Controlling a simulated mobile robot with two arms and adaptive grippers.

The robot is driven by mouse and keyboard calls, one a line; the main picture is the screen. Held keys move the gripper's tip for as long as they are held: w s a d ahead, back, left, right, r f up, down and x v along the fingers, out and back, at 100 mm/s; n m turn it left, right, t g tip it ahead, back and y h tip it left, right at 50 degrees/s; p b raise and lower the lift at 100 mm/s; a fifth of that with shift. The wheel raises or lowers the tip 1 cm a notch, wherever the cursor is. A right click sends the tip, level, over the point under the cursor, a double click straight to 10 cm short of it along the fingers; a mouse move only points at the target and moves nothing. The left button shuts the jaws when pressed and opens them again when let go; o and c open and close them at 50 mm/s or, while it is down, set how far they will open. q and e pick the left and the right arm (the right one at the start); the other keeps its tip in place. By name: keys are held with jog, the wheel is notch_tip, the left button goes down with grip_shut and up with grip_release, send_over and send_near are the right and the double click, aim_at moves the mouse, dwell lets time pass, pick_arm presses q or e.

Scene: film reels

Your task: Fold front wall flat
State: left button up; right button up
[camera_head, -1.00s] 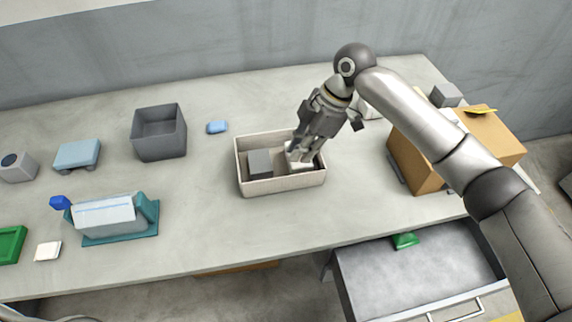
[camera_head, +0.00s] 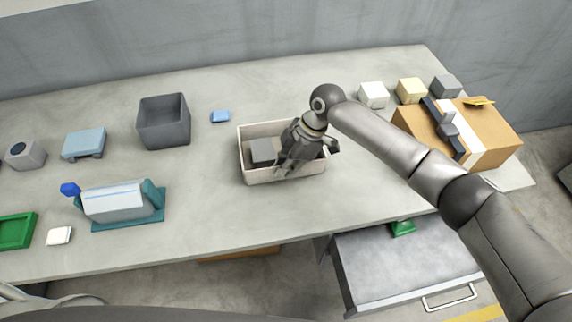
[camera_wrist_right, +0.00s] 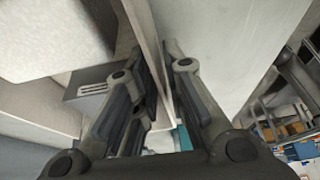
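A cream open box (camera_head: 243,155) stands on the table in the middle of the head view, with its front wall (camera_head: 262,175) upright. A grey block (camera_head: 262,151) lies inside. My right gripper (camera_head: 284,168) points down over the right part of the box, at the front wall, and hides part of it. In the right wrist view a thin wall edge (camera_wrist_right: 152,45) runs between the two fingers of my right gripper (camera_wrist_right: 160,65). I cannot tell whether they press on it. My left gripper is out of view.
A grey bin (camera_head: 163,122) and a small blue block (camera_head: 220,116) stand left of the box. A teal stand (camera_head: 130,221) is at front left. A cardboard box (camera_head: 490,135) is at right. An open drawer (camera_head: 400,265) lies below the table's front edge.

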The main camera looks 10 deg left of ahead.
grip_shut()
jog(key=shift+r, duration=0.1)
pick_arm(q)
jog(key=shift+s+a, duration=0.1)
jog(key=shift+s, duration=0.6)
